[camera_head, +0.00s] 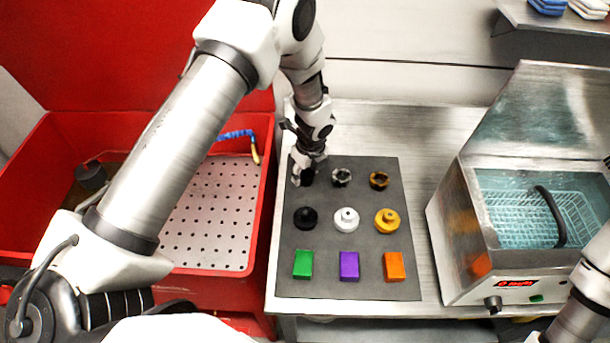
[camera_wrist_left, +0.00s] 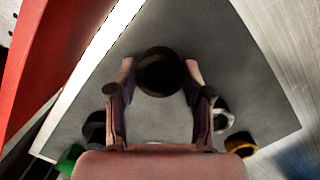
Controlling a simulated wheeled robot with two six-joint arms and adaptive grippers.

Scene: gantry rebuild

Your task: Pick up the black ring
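The black ring (camera_wrist_left: 160,93) stands on the grey mat (camera_head: 325,288) at its far left corner. In the wrist view it sits between the two fingers of my left gripper (camera_wrist_left: 160,76). The fingers are spread, one on each side of the ring, with only narrow gaps showing. My right gripper is out of view.
Beside the ring stand a silver ring (camera_head: 341,177) and a gold ring (camera_head: 379,180). Nearer are black (camera_head: 305,218), white (camera_head: 346,219) and yellow (camera_head: 387,221) knobs, then several coloured blocks. A red sink (camera_head: 262,215) stands left, a steel bath (camera_head: 462,250) right.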

